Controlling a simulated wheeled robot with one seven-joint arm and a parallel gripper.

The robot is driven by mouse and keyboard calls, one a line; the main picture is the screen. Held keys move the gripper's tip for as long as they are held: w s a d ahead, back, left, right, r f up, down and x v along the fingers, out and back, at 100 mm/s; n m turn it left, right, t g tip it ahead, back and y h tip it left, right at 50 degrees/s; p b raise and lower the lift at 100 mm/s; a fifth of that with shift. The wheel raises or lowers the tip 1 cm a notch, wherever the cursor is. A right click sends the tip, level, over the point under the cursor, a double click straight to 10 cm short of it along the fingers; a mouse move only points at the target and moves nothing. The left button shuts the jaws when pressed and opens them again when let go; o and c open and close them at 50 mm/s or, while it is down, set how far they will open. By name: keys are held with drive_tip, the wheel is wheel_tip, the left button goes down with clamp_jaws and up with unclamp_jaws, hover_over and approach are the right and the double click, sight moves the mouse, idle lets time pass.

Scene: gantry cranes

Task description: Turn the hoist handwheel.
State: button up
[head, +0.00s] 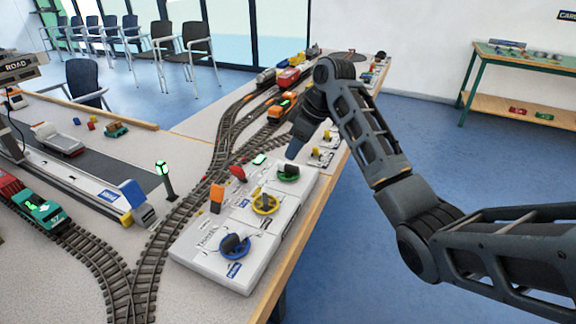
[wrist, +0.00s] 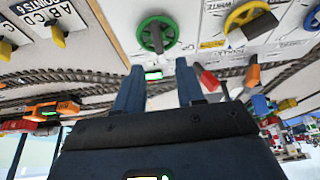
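Three handwheels sit in a row on a white control box (head: 200,252): blue (head: 235,246) nearest, yellow (head: 265,204) in the middle, green (head: 289,173) farthest. Each has a dark handle. I cannot read which one is labelled hoist. My gripper (head: 295,149) is above the far end of the box, near the green wheel. In the wrist view, my gripper (wrist: 159,72) has its two fingers apart with nothing between them. The green wheel (wrist: 145,42) lies just beyond the fingertips, apart from them; the yellow wheel (wrist: 233,21) is to the right.
Red (head: 237,173) and orange (head: 216,196) levers stand along the box's left side. Model train tracks (head: 180,212) run beside it, with an orange engine (head: 278,112) behind. Smaller switch plates (head: 322,155) lie beyond the box. Open floor (head: 400,140) is to the right.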

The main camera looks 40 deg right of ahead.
sight(287, 164)
drive_tip(key=x, duration=0.6)
clamp_jaws()
idle(0.3)
